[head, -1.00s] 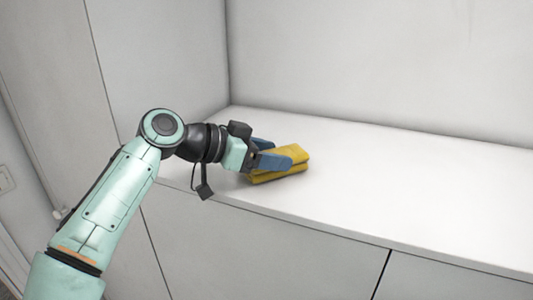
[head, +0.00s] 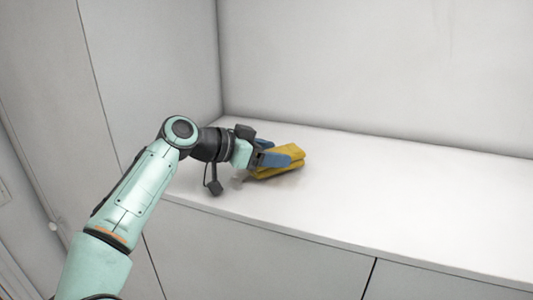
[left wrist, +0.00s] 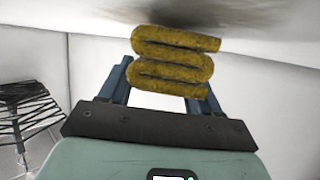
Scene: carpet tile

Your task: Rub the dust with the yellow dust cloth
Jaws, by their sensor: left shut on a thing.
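The yellow dust cloth (head: 286,157) is folded in layers and held low at the white counter (head: 400,200), near its left end. My left gripper (head: 272,157) is shut on it, with a blue finger on each side. In the left wrist view the cloth (left wrist: 172,62) shows its folded edge between the fingers (left wrist: 160,90). Dust (left wrist: 190,12) shows there as a dark smudge on the pale surface just beyond the cloth. In the head view the cloth and gripper mostly hide that spot. I cannot tell whether the cloth touches the counter. My right gripper is not in view.
A white back wall (head: 380,70) and a tall left side panel (head: 150,70) close in the counter. The counter is clear to the right of the cloth. A dark wire rack-like thing (left wrist: 28,110) shows at the left in the left wrist view.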

